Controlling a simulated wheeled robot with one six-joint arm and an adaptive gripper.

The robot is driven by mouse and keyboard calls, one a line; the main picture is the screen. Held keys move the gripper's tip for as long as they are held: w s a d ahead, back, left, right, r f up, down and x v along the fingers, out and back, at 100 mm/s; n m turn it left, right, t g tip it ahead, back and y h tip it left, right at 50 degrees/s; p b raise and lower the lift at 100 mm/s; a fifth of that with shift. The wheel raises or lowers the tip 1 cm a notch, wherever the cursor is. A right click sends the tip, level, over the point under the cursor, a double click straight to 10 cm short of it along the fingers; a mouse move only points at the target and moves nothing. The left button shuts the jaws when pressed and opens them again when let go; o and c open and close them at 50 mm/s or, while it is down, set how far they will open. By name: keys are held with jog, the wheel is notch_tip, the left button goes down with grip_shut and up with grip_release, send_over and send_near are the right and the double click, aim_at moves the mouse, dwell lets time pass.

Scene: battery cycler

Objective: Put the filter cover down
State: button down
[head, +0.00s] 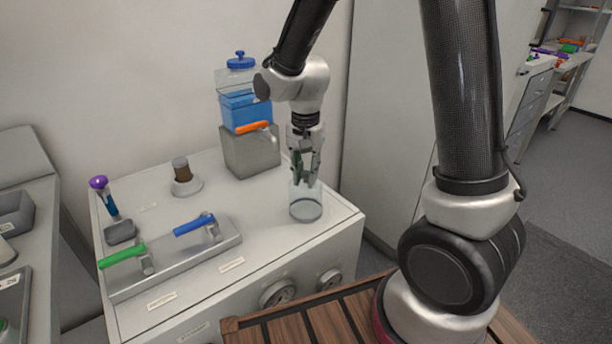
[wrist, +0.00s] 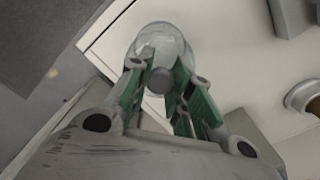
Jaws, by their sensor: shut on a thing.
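The filter cover is a clear, rounded glass-like piece (head: 305,203) at the right front corner of the white cabinet top (head: 260,205). My gripper (head: 304,176) points down from above it and is shut on it. In the wrist view the clear cover (wrist: 160,42) shows beyond the green-padded fingers (wrist: 165,95), with a grey round knob (wrist: 161,80) between them. The cover looks upright. I cannot tell whether its lower rim touches the cabinet top or hangs slightly above it.
A blue-filled tank (head: 243,108) with an orange lever stands on a grey block (head: 250,150) behind. A tray (head: 175,262) with green and blue levers lies in front. Bare cabinet top lies between the cover and tray.

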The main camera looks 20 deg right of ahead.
jog(key=shift+f, duration=0.4)
jog(key=c, duration=1.3)
grip_release()
notch_tip(320, 180, up, 12)
jog(key=s+d+r+n+t, duration=0.1)
jog(key=s+d+r+n, duration=0.1)
jog(key=s+d, duration=0.3)
jog(key=s+d+r+n+t, duration=0.2)
jog(key=s+d+r, duration=0.1)
jog(key=s+d, duration=0.2)
jog(key=s+d+r+n+t, duration=0.1)
jog(key=s+d+r+n, duration=0.1)
jog(key=s, duration=0.7)
jog(key=shift+d+r+n, duration=0.15)
jog(key=shift+d+n, duration=0.15)
jog(key=shift+d, duration=0.4)
jog(key=shift+d+r+n, duration=0.1)
jog(key=shift+d+n, duration=0.2)
jog(key=shift+d, duration=0.4)
